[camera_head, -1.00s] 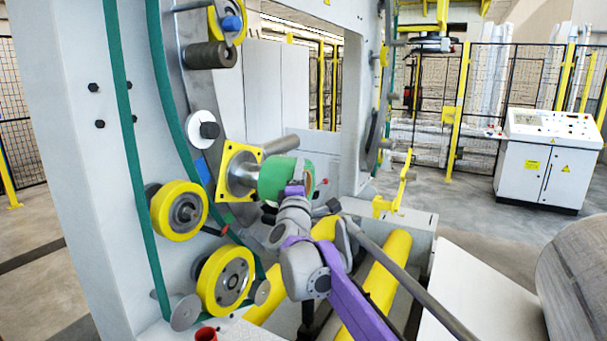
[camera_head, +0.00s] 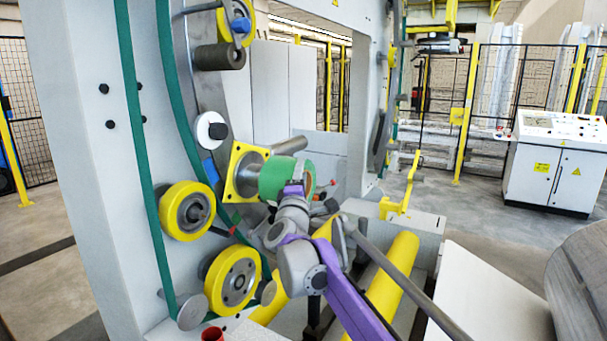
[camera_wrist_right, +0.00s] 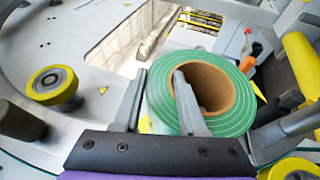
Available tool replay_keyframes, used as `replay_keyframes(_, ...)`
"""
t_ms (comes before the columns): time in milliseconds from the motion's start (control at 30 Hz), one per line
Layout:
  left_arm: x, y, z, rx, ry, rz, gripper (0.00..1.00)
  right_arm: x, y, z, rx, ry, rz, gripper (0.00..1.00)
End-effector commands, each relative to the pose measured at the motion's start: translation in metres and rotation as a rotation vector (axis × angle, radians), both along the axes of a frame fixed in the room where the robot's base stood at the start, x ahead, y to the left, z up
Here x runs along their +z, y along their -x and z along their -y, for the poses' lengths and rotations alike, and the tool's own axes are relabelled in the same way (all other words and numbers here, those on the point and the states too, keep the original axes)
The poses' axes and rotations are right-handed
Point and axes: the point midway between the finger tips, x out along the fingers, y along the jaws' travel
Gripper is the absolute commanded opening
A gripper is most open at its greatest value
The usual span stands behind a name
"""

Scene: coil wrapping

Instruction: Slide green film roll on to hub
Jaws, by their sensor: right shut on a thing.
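The green film roll (camera_head: 276,181) is a short green cylinder near the middle of the head view. In the right wrist view the green roll (camera_wrist_right: 158,90) shows its end face and hollow brown core. The hub (camera_head: 247,171) is a steel cylinder on a yellow square plate, just left of the roll and partly hidden by it. My right gripper (camera_head: 294,187) is shut on the roll's wall. In the wrist view, one finger of the gripper (camera_wrist_right: 158,98) is inside the core and one outside. Whether the hub is inside the core cannot be told. My left gripper is not in view.
Yellow-rimmed wheels (camera_head: 187,210) and a green belt (camera_head: 140,170) stand left of the hub on the white machine frame. A steel shaft (camera_head: 291,146) shows behind the roll. Yellow rollers (camera_head: 388,280) lie below right. A large grey coil (camera_head: 578,285) is at the right edge.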

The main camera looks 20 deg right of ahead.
Motion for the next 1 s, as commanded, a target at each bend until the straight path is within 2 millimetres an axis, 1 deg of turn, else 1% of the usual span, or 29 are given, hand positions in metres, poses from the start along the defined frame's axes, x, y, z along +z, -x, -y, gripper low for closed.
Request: replay_keyframes(1000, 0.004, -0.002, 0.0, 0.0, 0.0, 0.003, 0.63, 0.002, -0.016, -0.015, -0.002, 0.001, 0.003, 0.0)
